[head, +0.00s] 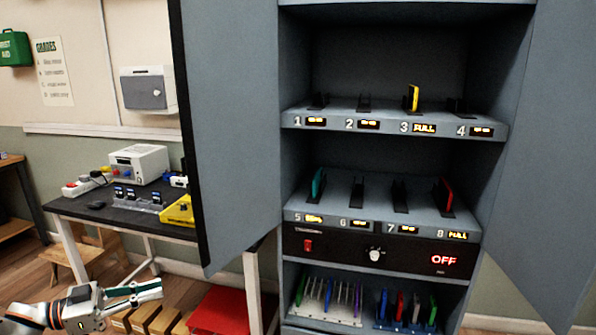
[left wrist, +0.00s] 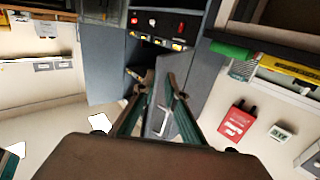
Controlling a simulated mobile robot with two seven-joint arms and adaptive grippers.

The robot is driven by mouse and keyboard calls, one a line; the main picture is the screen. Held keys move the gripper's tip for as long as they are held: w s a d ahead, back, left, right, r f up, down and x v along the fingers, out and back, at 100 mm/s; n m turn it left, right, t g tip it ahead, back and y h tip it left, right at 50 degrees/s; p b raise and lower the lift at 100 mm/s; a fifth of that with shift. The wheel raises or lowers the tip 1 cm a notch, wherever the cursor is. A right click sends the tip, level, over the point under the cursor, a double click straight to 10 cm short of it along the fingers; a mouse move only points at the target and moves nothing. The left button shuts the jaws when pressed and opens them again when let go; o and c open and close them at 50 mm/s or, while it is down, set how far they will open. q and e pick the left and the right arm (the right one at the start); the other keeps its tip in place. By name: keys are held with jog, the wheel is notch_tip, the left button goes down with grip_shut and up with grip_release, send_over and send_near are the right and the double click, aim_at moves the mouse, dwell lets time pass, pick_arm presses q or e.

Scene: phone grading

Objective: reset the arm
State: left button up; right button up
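My left gripper (head: 161,289) is at the lower left of the head view, in front of the desk and low beside the cabinet. Its green-sided fingers are apart with nothing between them. In the left wrist view the two fingers (left wrist: 161,80) also stand apart, with the cabinet visible past the tips. My right gripper is in neither view.
The open grey cabinet (head: 225,120) holds numbered slots: a yellow phone (head: 413,97) in 3, teal (head: 318,185) in 5, red (head: 446,195) in 8. Its panel reads OFF (head: 444,260). Lower racks hold several phones. A dark desk (head: 120,212) and red bin (head: 222,311) stand left.

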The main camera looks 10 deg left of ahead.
pick_arm(q)
jog(key=s+d+f+n+t+y+p, duration=0.15)
jog(key=s+d+f, duration=0.25)
jog(key=d+f, duration=0.55)
jog(key=s+d+f+n+y+p, duration=0.1)
jog(key=s+d+f+n+y, duration=0.2)
jog(key=d+f, duration=0.65)
jog(key=s+d+f+g+y+p, duration=0.1)
jog(key=s+d+f+y, duration=0.2)
jog(key=s, duration=0.3)
jog(key=s+d+f+g+y+p, duration=0.1)
jog(key=s+d+f+g+y, duration=0.1)
jog(key=s+d, duration=0.3)
jog(key=s+f+n+y, duration=0.1)
jog(key=s, duration=0.1)
jog(key=shift+s+d, duration=0.15)
jog(key=shift+s, duration=0.15)
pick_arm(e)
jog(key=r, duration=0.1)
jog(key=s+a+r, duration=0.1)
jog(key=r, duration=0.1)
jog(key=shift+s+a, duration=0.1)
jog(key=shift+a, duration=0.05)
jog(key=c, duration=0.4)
pick_arm(q)
jog(key=shift+w, duration=0.15)
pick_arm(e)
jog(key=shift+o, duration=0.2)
